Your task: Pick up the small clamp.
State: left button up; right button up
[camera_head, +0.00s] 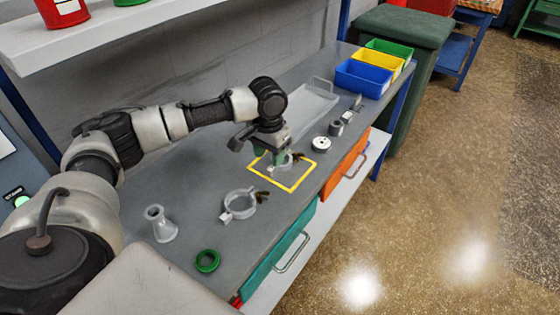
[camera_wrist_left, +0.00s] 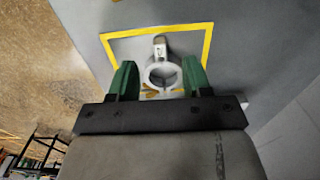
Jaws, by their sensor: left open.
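The small clamp (camera_wrist_left: 161,72) is a pale grey ring with a tab, lying inside a yellow outlined square (camera_wrist_left: 205,40) on the grey bench. In the head view the small clamp (camera_head: 285,168) is partly hidden by my left gripper (camera_head: 272,158). In the left wrist view my left gripper (camera_wrist_left: 160,80) has its two green fingers apart, one on either side of the small clamp. I cannot tell whether either finger touches it. A larger clamp (camera_head: 240,204) lies outside the square, nearer the front. My right gripper is not in view.
A grey flanged tube (camera_head: 160,224) and a green ring (camera_head: 207,261) stand on the near bench. A white disc (camera_head: 321,144) and small metal parts lie beyond the square. Blue (camera_head: 362,78), yellow (camera_head: 380,64) and green (camera_head: 389,48) bins stand at the far end.

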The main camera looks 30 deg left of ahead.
aim_at(271, 170)
pick_arm(q)
jog(key=f, duration=0.2)
jog(key=w+f, duration=0.1)
jog(key=f, duration=0.1)
jog(key=shift+f, duration=0.75)
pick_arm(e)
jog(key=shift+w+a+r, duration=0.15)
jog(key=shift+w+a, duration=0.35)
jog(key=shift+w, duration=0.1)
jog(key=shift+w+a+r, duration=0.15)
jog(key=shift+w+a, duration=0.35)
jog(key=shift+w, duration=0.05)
pick_arm(q)
jog(key=c, duration=0.6)
jog(key=shift+o, duration=0.2)
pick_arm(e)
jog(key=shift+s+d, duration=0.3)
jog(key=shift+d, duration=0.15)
pick_arm(q)
jog(key=shift+r, duration=0.1)
